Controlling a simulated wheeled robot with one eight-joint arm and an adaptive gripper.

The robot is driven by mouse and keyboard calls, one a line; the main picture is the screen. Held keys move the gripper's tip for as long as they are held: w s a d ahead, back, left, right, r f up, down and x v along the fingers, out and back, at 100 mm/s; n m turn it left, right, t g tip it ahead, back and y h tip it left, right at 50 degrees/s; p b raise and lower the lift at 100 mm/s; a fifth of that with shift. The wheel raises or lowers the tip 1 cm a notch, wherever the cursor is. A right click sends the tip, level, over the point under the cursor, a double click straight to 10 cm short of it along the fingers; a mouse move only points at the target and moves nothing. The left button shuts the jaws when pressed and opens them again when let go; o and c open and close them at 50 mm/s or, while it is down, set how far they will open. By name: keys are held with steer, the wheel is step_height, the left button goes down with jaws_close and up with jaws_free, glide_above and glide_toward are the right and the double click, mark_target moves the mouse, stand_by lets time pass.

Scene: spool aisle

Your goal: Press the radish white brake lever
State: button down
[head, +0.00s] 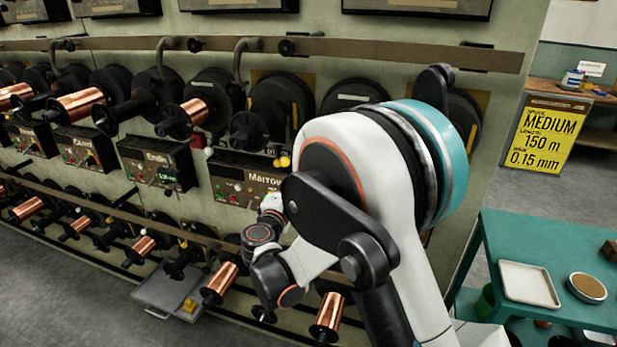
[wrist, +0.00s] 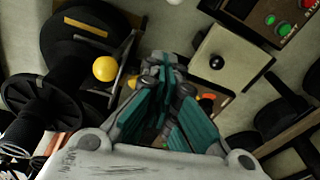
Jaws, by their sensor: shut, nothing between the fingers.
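My gripper (wrist: 166,72) is shut and empty, with its teal fingers pointing into the machine front in the wrist view. In the head view my arm covers most of it, and it is near the Marrow panel. I cannot make out a label reading Radish or a white lever that clearly belongs to it. A yellow ball knob (wrist: 104,68) is left of the fingertips in the wrist view, apart from them. Yellow knobs also show beside the Marrow panel (head: 247,182) in the head view. My arm hides the machine to the right of that panel.
A panel with green and red buttons (wrist: 284,24) and a beige plate with a black knob (wrist: 215,62) lie right of the fingers. Black spool discs (wrist: 70,50) are at left. A teal table (head: 480,245) with a white tray (head: 528,284) stands at right.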

steer(key=w+d+b, duration=0.3)
steer(key=w+d, duration=0.2)
steer(key=w, duration=0.2)
steer(key=shift+w+d, duration=0.2)
steer(key=shift+w, duration=0.15)
steer(key=shift+r, duration=0.1)
stand_by(0.4)
